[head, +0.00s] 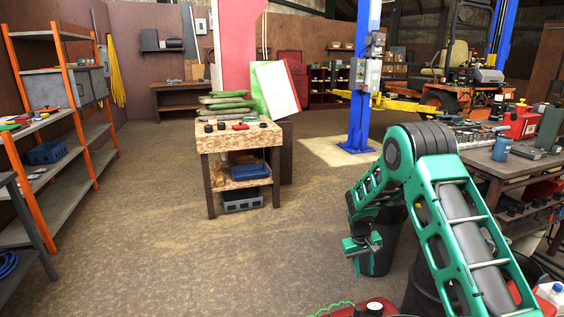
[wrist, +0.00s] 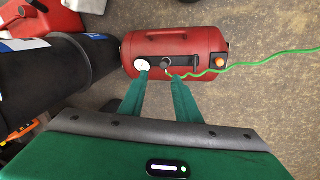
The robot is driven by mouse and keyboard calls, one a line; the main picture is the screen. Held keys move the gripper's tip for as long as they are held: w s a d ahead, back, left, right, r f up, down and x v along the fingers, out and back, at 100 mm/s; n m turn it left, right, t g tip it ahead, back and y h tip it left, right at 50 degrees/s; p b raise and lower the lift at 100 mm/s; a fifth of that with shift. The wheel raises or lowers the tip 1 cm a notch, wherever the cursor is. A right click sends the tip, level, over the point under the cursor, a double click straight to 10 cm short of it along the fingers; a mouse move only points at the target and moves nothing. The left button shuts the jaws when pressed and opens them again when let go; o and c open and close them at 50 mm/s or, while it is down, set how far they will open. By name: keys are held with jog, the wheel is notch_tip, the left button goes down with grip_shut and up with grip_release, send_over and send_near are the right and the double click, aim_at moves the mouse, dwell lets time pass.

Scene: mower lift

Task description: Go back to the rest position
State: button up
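My gripper (head: 362,247) hangs from my green arm at the right of the head view, pointing down beside a black bin. In the wrist view my gripper (wrist: 161,75) shows two green fingers standing apart with nothing held between them. Beyond the fingertips a red air tank (wrist: 195,42) lies on the floor, with a white gauge, a dark knob, an orange fitting and a green hose. The tank also shows at the bottom edge of the head view (head: 374,307), partly cut off. I cannot tell the exact gap between fingertips and tank.
Black bins (wrist: 60,75) stand close on the left in the wrist view. A loaded workbench (head: 480,155) is at the right. A small wooden table (head: 240,137) stands mid-room, orange-post shelves (head: 82,130) at the left. A blue lift post (head: 359,110) is behind. The floor at centre-left is clear.

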jog(key=s+d+r+m, duration=0.2)
jog(key=s+d+r, duration=0.4)
jog(key=s+r, duration=0.5)
jog(key=s+d+r+m, duration=0.2)
jog(key=s+d+r, duration=0.4)
jog(key=s+r, duration=0.5)
jog(key=s+r+m+y, duration=0.1)
jog(key=s+r, duration=0.3)
jog(key=s, duration=0.9)
jog(key=s+a+r+m+y, duration=0.1)
jog(key=s+r+m, duration=0.1)
jog(key=s, duration=1.1)
jog(key=shift+s+r+m+y, duration=0.15)
jog(key=shift+r+m+y, duration=0.15)
jog(key=shift+r, duration=0.6)
jog(key=shift+a, duration=0.1)
jog(key=shift+w+f+g, duration=0.25)
jog(key=shift+w+g, duration=0.05)
jog(key=shift+w, duration=0.35)
